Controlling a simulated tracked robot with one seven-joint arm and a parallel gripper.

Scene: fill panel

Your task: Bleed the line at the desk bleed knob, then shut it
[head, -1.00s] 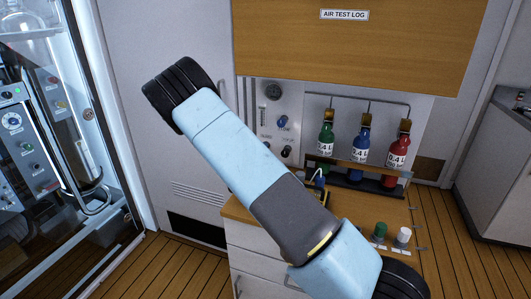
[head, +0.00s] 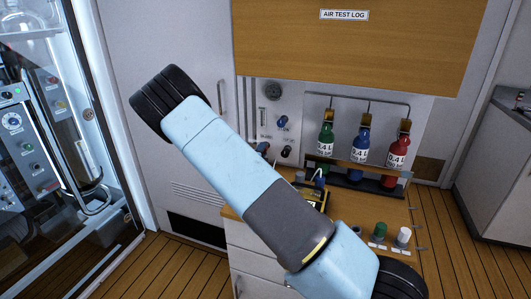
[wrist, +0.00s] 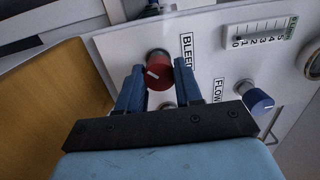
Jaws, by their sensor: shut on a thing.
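The red bleed knob (wrist: 158,74) is in the wrist view, beside the label BLEED on the white panel (wrist: 215,52). A white mark on its face points to the left and slightly up. My gripper (wrist: 161,68) is shut on this knob, one blue finger on each side of it.
A blue knob (wrist: 258,100) by the label FLOW and a scale (wrist: 262,32) are right of the bleed knob. Green (head: 325,140), blue (head: 361,146) and red (head: 398,151) bottles stand in a rack. The desk top (head: 345,225) bears small items.

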